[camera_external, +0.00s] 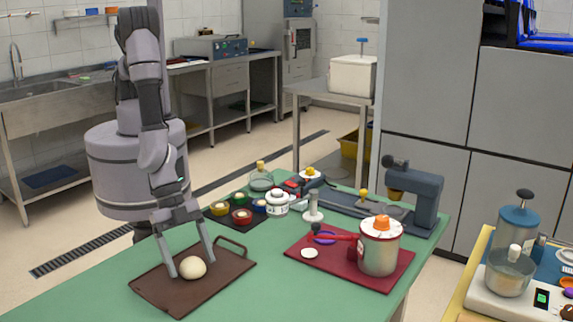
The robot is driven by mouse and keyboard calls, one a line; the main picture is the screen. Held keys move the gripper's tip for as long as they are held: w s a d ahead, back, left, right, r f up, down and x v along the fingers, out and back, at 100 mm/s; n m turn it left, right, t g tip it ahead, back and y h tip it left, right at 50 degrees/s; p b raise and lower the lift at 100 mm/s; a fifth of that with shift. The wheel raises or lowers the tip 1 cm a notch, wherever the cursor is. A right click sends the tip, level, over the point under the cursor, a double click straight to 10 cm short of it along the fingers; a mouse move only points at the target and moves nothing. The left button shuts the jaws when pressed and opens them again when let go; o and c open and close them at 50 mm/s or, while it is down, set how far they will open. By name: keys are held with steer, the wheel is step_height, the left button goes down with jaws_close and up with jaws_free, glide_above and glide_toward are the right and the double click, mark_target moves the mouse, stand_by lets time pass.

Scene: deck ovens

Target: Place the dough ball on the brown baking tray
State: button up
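The dough ball (193,267) is a pale round lump on the brown baking tray (158,290), near the tray's middle. The tray is dark brown with a loop handle at its far right corner and lies on the green table. My gripper (193,268) reaches down from above with its two fingers spread wide. The left fingertip is close beside the ball's left side. The right fingertip is right of the ball and looks apart from it. Whether the left finger touches the ball I cannot tell.
A red tray (350,276) with a large metal pot (380,247) stands to the right. Small coloured bowls (241,216) sit on a dark mat behind the brown tray. A grey mixer-like machine (414,195) stands at the back right. The green table (270,285) is clear between the trays.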

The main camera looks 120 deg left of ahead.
steer(key=shift+r+p, duration=0.3)
steer(key=shift+r, duration=0.05)
steer(key=s+a+r+p, duration=0.1)
steer(key=s+a+r, duration=0.25)
steer(key=r, duration=0.65)
steer(key=s+a+r+m+p, duration=0.1)
steer(key=s+a+r, duration=0.25)
steer(key=r, duration=0.55)
steer(key=s+a+r+p, duration=0.1)
steer(key=s+a+r, duration=0.25)
steer(key=r, duration=0.65)
steer(key=s+a+r+y, duration=0.1)
steer(key=s+a+r, duration=0.3)
steer(key=s+a, duration=0.3)
steer(key=s+a+r+y, duration=0.2)
steer(key=s+a+r, duration=0.3)
steer(key=s+a, duration=0.3)
steer(key=shift+s+a+y, duration=0.25)
steer(key=shift+a+y, duration=0.05)
steer(key=shift+a, duration=0.85)
step_height(320, 180, down, 11)
steer(key=b, duration=1.1)
steer(key=shift+f, duration=0.2)
